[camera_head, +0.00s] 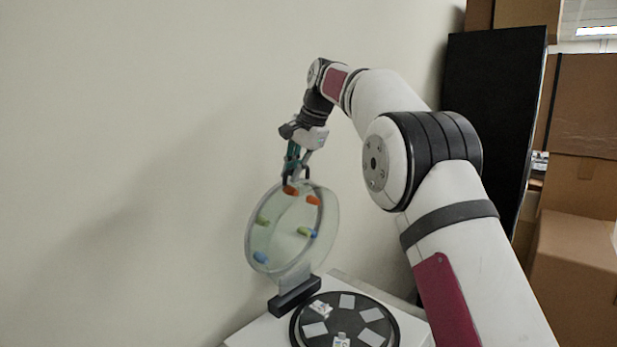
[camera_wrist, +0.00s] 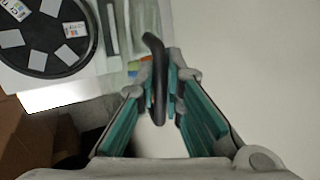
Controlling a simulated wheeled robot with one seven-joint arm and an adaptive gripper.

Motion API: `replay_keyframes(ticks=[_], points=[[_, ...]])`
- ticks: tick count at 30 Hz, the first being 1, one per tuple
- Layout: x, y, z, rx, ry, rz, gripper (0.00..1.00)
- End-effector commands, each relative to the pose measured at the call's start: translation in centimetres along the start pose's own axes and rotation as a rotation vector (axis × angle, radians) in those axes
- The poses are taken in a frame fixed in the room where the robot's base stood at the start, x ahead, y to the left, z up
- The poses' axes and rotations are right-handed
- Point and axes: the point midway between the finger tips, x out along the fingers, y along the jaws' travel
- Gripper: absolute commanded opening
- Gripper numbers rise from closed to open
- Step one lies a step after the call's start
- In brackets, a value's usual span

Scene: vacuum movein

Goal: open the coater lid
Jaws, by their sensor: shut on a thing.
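The coater lid (camera_head: 281,248) is a round, see-through disc with coloured knobs near its rim. It stands steeply tilted up on a dark hinge block (camera_head: 294,296) at the back of the white coater (camera_head: 258,333). The round dark platter (camera_head: 331,334) with light square pads lies uncovered in front of it; it also shows in the wrist view (camera_wrist: 38,73). My gripper (camera_head: 292,178) is at the lid's upper edge. In the wrist view its teal-lined fingers (camera_wrist: 161,95) are closed around the dark curved handle (camera_wrist: 157,62). The lid is mostly edge-on and partly hidden there.
A pale wall (camera_head: 120,150) runs close behind and left of the raised lid. A tall black panel (camera_head: 490,110) and cardboard boxes (camera_head: 575,250) stand at the right, beyond my arm. The space above the platter is clear.

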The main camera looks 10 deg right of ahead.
Motion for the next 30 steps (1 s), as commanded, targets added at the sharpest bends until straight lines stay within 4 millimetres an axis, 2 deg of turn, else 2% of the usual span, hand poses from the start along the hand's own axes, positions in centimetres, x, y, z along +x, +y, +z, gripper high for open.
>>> replay_keyframes(ticks=[3,12,30], points=[[0.7,-1.0,0.4,0.0,-0.002,0.0,0.0],[1.3,-2.4,0.9,0.001,-0.002,0.0,0.0],[1.5,-2.8,1.1,0.002,-0.002,0.001,0.0]])
